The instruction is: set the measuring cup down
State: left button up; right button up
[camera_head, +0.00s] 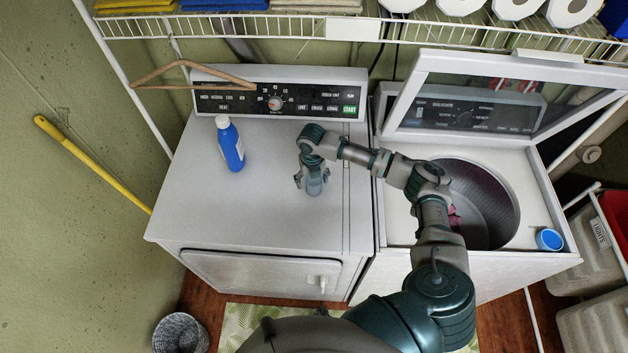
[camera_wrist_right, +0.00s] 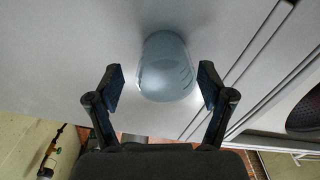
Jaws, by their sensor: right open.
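The measuring cup (camera_wrist_right: 164,62) is a translucent blue-grey cup with marks on its side. It appears to rest on the white top of the dryer (camera_head: 260,215), the left machine. In the head view the cup (camera_head: 314,187) shows small below my right gripper (camera_head: 312,177), which partly hides it. In the wrist view my right gripper (camera_wrist_right: 162,88) is open, with one finger on each side of the cup and a visible gap at both sides. My left gripper is not in view.
A blue bottle (camera_head: 231,146) stands left of the gripper on the dryer. The washer (camera_head: 400,215) has its lid (camera_head: 500,95) raised and its drum open, with a blue cap (camera_head: 549,239) at its front right. A wire shelf (camera_head: 300,27) hangs above. The dryer's front left is clear.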

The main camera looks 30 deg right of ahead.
notch_tip(320, 180, up, 12)
jog(key=b, duration=0.1)
jog(key=shift+d+f, duration=0.2)
jog(key=shift+f, duration=0.05)
jog(key=shift+a, duration=0.15)
